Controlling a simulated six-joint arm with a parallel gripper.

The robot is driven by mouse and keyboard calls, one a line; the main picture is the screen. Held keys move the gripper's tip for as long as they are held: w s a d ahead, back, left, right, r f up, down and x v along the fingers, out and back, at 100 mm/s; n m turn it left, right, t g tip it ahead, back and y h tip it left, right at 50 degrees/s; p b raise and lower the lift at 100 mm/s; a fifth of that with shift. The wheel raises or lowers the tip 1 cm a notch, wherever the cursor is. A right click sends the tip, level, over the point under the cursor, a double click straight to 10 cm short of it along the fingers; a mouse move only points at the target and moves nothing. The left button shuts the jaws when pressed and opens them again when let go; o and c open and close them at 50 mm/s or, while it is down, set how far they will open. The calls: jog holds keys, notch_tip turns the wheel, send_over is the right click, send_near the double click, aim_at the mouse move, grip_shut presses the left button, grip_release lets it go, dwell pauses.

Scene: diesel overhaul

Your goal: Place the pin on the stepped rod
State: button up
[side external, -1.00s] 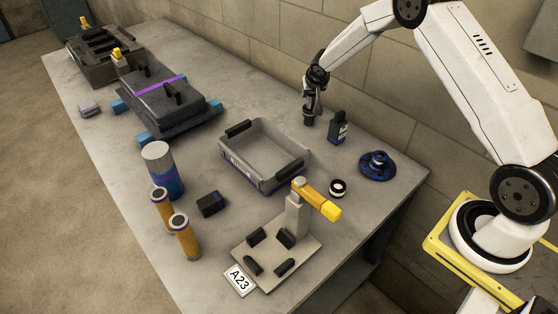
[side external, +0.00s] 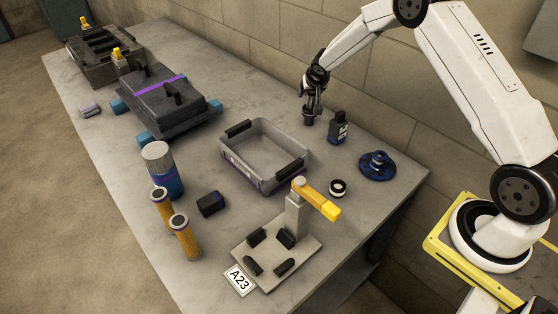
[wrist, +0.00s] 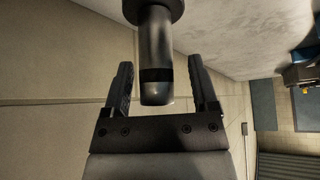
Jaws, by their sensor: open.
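My gripper (wrist: 160,62) is open in the wrist view, with one black finger on each side of a dark upright cylinder and gaps on both sides. The cylinder (wrist: 155,40) widens to a flange at the top edge of that view and ends in a dark band and a paler tip. It looks like the stepped rod with the pin at its end, but I cannot tell where one stops and the other begins. In the side view my gripper (side external: 313,105) is over the back edge of the bench, just above a small dark piece (side external: 309,121).
A grey tray (side external: 233,163) is in front. A fixture with a yellow handle (side external: 320,200) is nearer. The wall is close behind; bare bench lies left of my gripper.

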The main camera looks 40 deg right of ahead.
jog(key=v, duration=1.2)
dwell(0.7)
jog(key=s+a+n+g+y, duration=0.1)
jog(key=s+a+n, duration=0.1)
jog(key=s+a, duration=0.3)
jog(key=s+a+n+g+y, duration=0.1)
jog(key=s+a, duration=0.4)
jog(key=s, duration=0.7)
jog(key=s+a+n+g+y, duration=0.1)
jog(key=s+a+n, duration=0.2)
jog(key=s, duration=0.6)
jog(key=a, duration=0.2)
jog(key=shift+a+f, duration=0.3)
jog(key=shift+f, duration=0.1)
